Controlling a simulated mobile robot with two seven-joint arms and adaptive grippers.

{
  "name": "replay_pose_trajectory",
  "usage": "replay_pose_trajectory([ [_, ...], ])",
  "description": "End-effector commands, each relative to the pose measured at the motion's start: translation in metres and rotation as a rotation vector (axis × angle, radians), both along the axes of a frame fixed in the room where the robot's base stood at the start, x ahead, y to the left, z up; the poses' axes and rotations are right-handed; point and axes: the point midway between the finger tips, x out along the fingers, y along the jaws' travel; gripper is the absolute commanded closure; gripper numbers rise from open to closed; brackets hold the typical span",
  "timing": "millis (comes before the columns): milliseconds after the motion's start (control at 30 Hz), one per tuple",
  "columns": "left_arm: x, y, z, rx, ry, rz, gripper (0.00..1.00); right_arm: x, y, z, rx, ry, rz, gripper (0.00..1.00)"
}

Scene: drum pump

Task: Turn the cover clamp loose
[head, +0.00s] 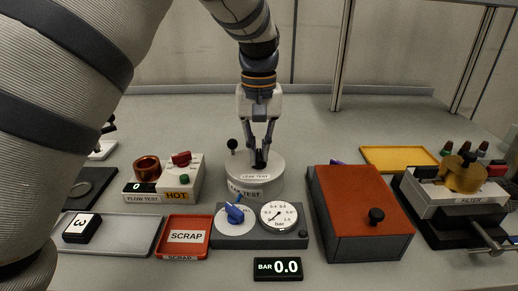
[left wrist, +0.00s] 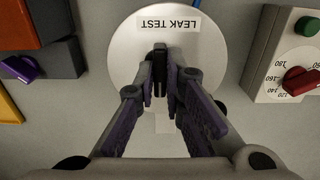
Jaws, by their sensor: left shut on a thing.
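The leak test pot (head: 258,178) is a pale round vessel with a flat cover labelled LEAK TEST, standing mid-table. The cover (left wrist: 122,45) fills the upper middle of the left wrist view. A black upright clamp handle (left wrist: 159,60) stands on the cover; it also shows in the head view (head: 262,158). My left gripper (head: 260,152) reaches down from above and is shut on the clamp handle. Its purple-padded fingers (left wrist: 164,80) stand on both sides of the handle. The right gripper is not in view.
In front is a gauge block with a blue knob (head: 236,213) and a pressure dial (head: 281,216); a display (head: 278,268) reads 0.0 bar. An orange-topped box (head: 360,200) stands right. The flow test unit (head: 165,182) and red scrap tray (head: 184,250) are left.

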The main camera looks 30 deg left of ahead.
Motion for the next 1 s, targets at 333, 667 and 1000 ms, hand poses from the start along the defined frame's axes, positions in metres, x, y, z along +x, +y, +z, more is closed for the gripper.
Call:
replay_pose_trajectory([
  [333, 0.000, 0.001, 0.000, 0.001, 0.001, 0.000, 0.70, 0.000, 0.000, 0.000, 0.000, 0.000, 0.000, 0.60],
  [667, 0.001, 0.001, 0.037, 0.000, -0.006, -0.001, 0.70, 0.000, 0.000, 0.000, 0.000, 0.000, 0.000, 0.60],
  [1000, 0.000, 0.001, 0.112, 0.001, -0.002, 0.000, 0.70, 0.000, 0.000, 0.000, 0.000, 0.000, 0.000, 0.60],
])
